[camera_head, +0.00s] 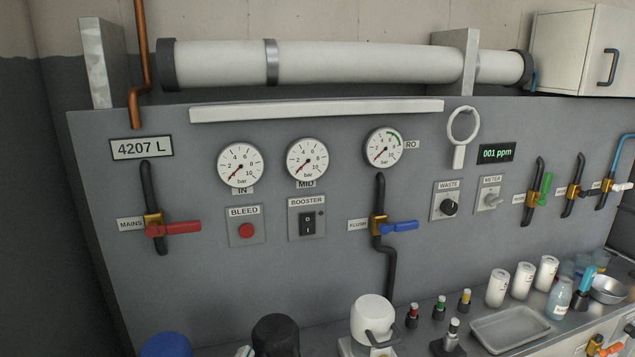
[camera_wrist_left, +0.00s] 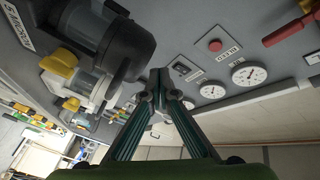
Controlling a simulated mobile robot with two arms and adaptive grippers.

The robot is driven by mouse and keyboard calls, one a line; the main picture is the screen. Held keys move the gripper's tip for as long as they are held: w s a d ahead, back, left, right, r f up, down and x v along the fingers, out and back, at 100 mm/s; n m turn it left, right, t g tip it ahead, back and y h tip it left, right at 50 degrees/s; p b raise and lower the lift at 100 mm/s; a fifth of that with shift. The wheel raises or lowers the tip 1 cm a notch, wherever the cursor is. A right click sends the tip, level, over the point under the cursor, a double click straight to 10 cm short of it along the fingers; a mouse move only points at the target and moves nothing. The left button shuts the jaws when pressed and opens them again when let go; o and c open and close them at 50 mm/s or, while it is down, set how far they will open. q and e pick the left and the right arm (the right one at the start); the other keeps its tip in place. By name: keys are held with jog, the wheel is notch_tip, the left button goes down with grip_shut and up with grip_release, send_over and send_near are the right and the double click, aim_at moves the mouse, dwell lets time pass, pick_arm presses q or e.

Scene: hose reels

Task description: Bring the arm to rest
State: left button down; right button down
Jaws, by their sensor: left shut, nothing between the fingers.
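My left gripper (camera_wrist_left: 158,80) shows in the left wrist view, its two dark green fingers meeting at the tips with nothing between them. Near its tips in that view are a dark canister (camera_wrist_left: 118,42) and a pale fitting with a yellow knob (camera_wrist_left: 62,62). I cannot tell whether it touches anything. I cannot make out the left gripper clearly in the head view. My right gripper is in neither view.
A grey panel (camera_head: 290,130) carries gauges, a red mains handle (camera_head: 180,227) and a blue flush handle (camera_head: 400,227). Below stand a black-topped housing (camera_head: 275,335) and a white one (camera_head: 372,318). A tray (camera_head: 510,328), cups and bottles crowd the counter at right.

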pick_arm(q)
jog(key=s+a+f+n+g+y, duration=0.2)
jog(key=s+f+n+g, duration=0.5)
jog(key=s+f, duration=0.5)
jog(key=s+a+f+n+g+y, duration=0.15)
jog(key=s+g, duration=0.25)
jog(key=s, duration=0.4)
jog(key=s+a+f+n+g, duration=0.2)
jog(key=s+f+g, duration=0.1)
jog(key=s, duration=0.5)
jog(key=s+f+g, duration=0.2)
jog(key=s+f, duration=0.1)
jog(key=f, duration=2.5)
jog(key=s+a+f, duration=0.3)
jog(key=s+f, duration=1.2)
jog(key=s, duration=0.1)
jog(key=shift+s+a+g, duration=0.2)
jog(key=shift+s+g, duration=0.15)
jog(key=shift+g, duration=0.05)
